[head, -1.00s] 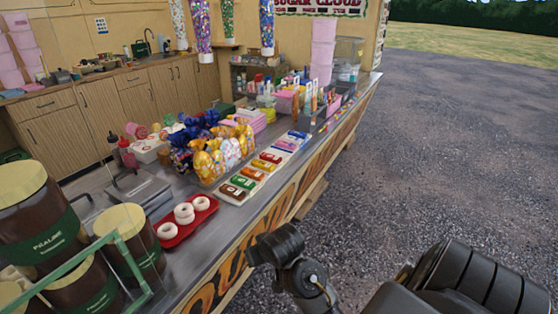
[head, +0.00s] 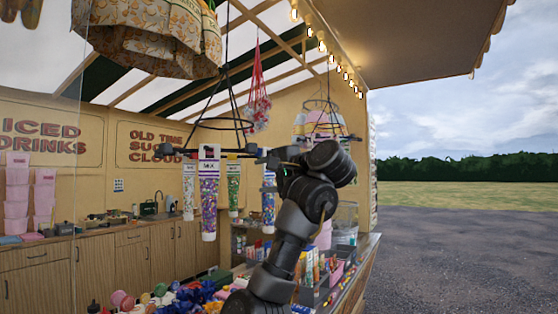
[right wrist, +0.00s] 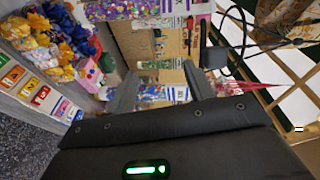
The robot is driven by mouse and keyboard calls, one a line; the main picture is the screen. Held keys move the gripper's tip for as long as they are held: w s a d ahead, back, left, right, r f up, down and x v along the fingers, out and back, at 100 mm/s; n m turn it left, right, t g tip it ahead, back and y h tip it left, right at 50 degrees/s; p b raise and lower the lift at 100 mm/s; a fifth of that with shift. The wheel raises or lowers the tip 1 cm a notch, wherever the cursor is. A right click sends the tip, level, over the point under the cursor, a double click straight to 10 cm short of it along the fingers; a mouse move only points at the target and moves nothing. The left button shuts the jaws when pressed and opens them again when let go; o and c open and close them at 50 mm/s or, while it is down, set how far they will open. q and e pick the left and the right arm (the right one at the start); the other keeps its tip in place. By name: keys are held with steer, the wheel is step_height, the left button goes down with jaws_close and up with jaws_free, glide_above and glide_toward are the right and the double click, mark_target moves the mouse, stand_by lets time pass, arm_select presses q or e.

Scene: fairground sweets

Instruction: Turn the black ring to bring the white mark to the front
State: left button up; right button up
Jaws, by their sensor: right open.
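A black ring (head: 225,124) hangs on dark cords below the awning in the head view. Tubes of coloured sweets (head: 208,200) hang from it. I cannot make out a white mark on the ring. My right gripper (head: 268,163) is at the ring's right side, open, near a tube of blue sweets (head: 268,200). In the right wrist view, the grey fingers (right wrist: 161,88) stand apart with a sweets tube (right wrist: 156,93) showing between them; I cannot tell how far beyond them it is. Part of the black ring (right wrist: 241,36) curves at the top there. My left gripper is out of view.
A second dark hanging ring (head: 322,136) is behind my right arm. A patterned cloth shade (head: 150,40) hangs at upper left, and a red net bag (head: 258,105) hangs near the cords. Bagged sweets (head: 185,297) cover the counter below. Open ground lies right.

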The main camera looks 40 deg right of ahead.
mark_target(255, 148)
steer(key=s+r+t+y, duration=0.1)
steer(key=s+r, duration=0.3)
steer(key=r, duration=0.3)
steer(key=shift+m, duration=0.3)
steer(key=w+p, duration=0.8)
steer(key=p, duration=0.1)
steer(key=shift+a, duration=0.15)
steer(key=shift+w+p, duration=0.3)
steer(key=shift+w, duration=0.55)
steer(key=shift+c, duration=0.2)
